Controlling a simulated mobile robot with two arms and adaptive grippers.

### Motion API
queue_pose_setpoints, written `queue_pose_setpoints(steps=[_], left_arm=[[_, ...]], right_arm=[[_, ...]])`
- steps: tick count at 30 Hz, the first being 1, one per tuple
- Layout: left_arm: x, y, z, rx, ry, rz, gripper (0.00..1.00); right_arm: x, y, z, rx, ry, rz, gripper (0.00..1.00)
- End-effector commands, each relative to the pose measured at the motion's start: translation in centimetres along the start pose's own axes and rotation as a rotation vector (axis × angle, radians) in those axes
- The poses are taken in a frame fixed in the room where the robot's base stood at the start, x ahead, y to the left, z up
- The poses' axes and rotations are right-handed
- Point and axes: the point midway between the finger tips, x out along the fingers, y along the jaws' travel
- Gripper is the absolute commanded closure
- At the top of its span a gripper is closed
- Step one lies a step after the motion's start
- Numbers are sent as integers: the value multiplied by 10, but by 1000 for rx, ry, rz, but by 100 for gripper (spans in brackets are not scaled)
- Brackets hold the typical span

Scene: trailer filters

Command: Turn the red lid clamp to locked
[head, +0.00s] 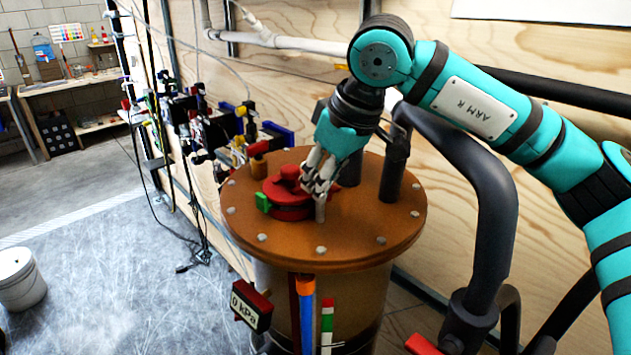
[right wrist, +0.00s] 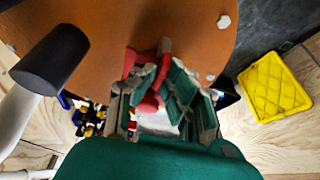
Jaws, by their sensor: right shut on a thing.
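The red lid clamp (head: 288,192) sits on top of the round orange-brown tank lid (head: 340,240), with a small green block (head: 263,202) at its left side. My right gripper (head: 318,184) comes down from above and is shut on the clamp's right part. In the right wrist view, red parts of the clamp (right wrist: 150,104) show between and beyond the fingers (right wrist: 158,85). The fingers hide part of the clamp, so its exact turn is hard to read. My left gripper is in neither view.
Grey pipes (head: 395,170) rise from the lid's right side. A dial sign reading "0 kPa" (head: 251,306) hangs at the tank's front. Valves and cables (head: 215,130) line the wall behind left. A white bucket (head: 20,279) stands on open floor. A yellow crate (right wrist: 273,86) shows in the wrist view.

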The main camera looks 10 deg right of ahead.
Motion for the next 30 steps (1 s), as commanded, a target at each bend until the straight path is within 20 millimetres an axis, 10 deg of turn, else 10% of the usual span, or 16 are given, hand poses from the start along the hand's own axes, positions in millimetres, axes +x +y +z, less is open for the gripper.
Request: queue_pose_setpoints(steps=[6,12,23,30], left_arm=[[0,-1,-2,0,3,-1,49],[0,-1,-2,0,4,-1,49],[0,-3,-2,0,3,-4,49],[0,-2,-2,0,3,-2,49]], right_arm=[[-1,0,0,-6,1,2,100],[-1,0,0,-5,1,1,68],[-8,0,-1,-3,3,1,68],[-52,0,-1,-3,4,2,68]])
